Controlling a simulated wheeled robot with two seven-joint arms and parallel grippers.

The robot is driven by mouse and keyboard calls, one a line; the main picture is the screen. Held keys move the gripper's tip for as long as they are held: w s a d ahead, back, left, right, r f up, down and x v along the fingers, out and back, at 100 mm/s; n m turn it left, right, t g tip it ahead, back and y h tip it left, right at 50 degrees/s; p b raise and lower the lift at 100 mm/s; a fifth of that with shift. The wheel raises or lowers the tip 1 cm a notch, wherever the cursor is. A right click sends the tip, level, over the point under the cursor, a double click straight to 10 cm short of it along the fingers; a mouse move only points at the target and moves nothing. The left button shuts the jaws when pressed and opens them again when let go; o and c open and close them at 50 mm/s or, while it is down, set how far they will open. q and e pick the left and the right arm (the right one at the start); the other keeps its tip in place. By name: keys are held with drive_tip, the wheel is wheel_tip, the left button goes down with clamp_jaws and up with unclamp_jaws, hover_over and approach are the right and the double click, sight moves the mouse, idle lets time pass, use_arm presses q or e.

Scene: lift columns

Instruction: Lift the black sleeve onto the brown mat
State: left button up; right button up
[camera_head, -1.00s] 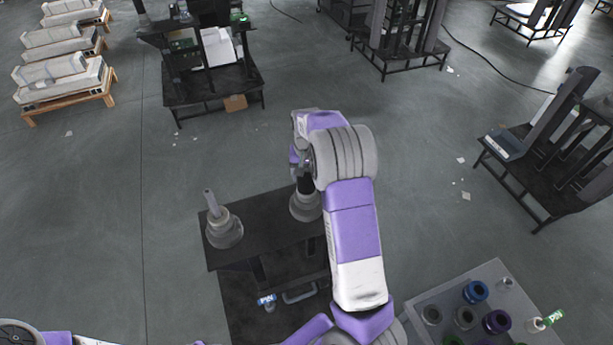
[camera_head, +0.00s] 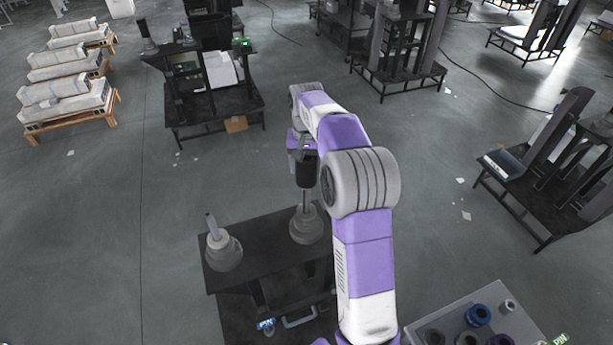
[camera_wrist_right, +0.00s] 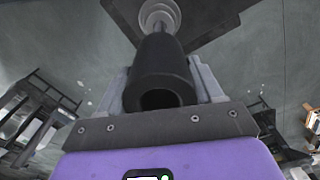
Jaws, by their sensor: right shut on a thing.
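The black sleeve (camera_head: 307,172) is upright in my right gripper (camera_head: 303,150), above the right-hand stepped grey base (camera_head: 307,226) with its thin rod (camera_head: 306,197) on the dark table. The rod runs up to the sleeve's lower end; I cannot tell whether its tip is still inside. In the right wrist view the sleeve (camera_wrist_right: 161,72) sits between the fingers, its open dark end towards the camera and the stepped base (camera_wrist_right: 158,14) beyond. My left gripper is out of view. I cannot make out a brown mat.
A second stepped base (camera_head: 224,252) with a rod stands at the left of the dark table (camera_head: 262,238). A grey tabletop (camera_head: 455,312) with coloured rings is at lower right. A dark rack (camera_head: 540,180) stands right. Open floor surrounds the table.

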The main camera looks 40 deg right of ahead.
wheel_tip(320, 180, up, 4)
drive_tip(key=shift+r+p, duration=0.15)
drive_tip(key=shift+p, duration=0.15)
drive_tip(key=shift+r+p, duration=0.6)
drive_tip(key=shift+p, duration=0.15)
idle(0.6)
wheel_tip(320, 180, up, 14)
drive_tip(key=p, duration=0.6)
idle(1.9)
